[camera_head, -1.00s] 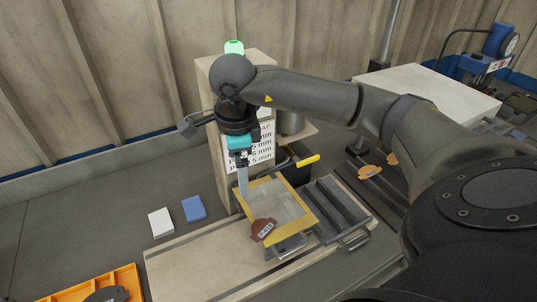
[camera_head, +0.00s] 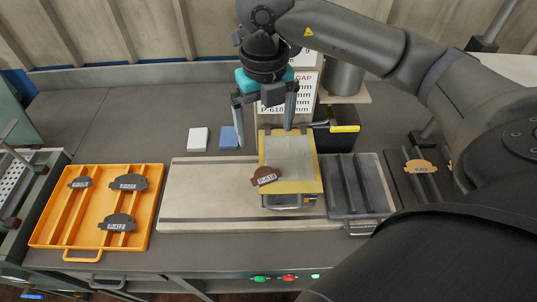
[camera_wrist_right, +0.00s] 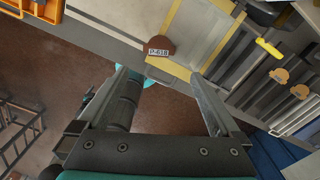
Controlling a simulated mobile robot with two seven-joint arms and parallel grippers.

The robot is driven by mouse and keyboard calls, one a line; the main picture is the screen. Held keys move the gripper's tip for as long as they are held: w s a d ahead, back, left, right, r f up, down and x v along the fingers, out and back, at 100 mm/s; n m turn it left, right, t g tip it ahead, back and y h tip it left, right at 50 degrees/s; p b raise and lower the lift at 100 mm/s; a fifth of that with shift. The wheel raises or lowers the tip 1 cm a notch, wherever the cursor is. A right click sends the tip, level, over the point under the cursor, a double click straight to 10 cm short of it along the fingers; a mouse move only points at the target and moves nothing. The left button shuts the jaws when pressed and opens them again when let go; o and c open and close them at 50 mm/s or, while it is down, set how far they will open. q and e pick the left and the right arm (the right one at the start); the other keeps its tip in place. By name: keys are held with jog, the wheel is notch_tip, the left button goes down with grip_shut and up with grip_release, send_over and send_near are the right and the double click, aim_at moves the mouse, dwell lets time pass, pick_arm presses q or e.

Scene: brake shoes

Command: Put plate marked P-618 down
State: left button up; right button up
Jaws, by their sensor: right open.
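The plate marked P-618 (camera_head: 265,176) is a small brown piece with a white label. It lies near the left front part of a yellow-framed pale panel (camera_head: 290,186). The right wrist view also shows the plate (camera_wrist_right: 160,46), with its label readable. My right gripper (camera_head: 265,133) is open and empty, its two fingers spread wide at the back of the panel, apart from the plate. In the right wrist view the fingers (camera_wrist_right: 160,76) have nothing between them, and the plate appears beyond them. My left gripper is not in view.
An orange tray (camera_head: 62,166) at the left holds several dark labelled plates. White (camera_head: 198,139) and blue (camera_head: 228,137) blocks lie left of the panel. A grey ribbed tray (camera_head: 372,207) is at its right. A yellow handle (camera_head: 345,128) and a sign (camera_head: 303,100) stand behind.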

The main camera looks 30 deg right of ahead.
send_over(266, 176)
notch_tip(266, 176, down, 8)
jog(key=shift+w+r, duration=0.1)
jog(key=shift+w, duration=0.05)
notch_tip(266, 176, down, 5)
jog(key=shift+r+p, duration=0.15)
jog(key=shift+p, duration=0.55)
jog(key=shift+f, duration=0.6)
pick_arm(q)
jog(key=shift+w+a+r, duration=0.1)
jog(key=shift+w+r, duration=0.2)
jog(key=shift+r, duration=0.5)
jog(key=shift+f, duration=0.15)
pick_arm(e)
jog(key=shift+f, duration=0.1)
jog(key=shift+c, duration=0.4)
jog(key=c, duration=1.2)
